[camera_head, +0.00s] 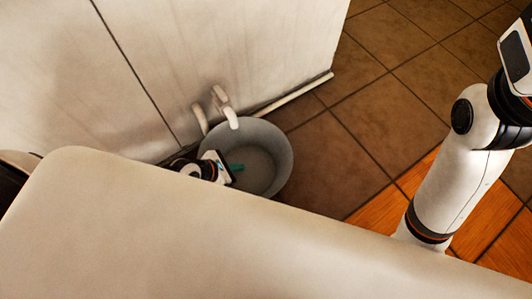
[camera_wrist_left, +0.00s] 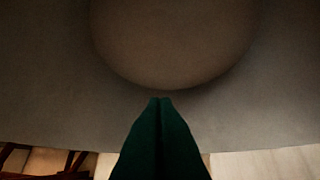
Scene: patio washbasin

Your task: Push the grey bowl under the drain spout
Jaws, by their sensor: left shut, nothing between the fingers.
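The grey bowl (camera_head: 279,150) stands on the floor against the white basin cabinet. The white drain spout (camera_head: 224,103) sticks out of the cabinet, and its open end overlaps the bowl's far rim in the head view. My left gripper (camera_head: 237,168) is shut and empty, its teal fingertips showing over the bowl's opening at the near left side. In the left wrist view the shut fingers (camera_wrist_left: 160,100) point at the bowl's grey inside (camera_wrist_left: 55,90), with its round bottom above them. I cannot tell whether they touch it. My right gripper is out of view.
The cabinet wall (camera_head: 270,40) rises behind the bowl, with a pale pipe (camera_head: 300,93) along its foot. Brown floor tiles (camera_head: 335,160) to the right of the bowl are clear. An orange floor patch (camera_head: 478,205) lies further right, beside my right arm.

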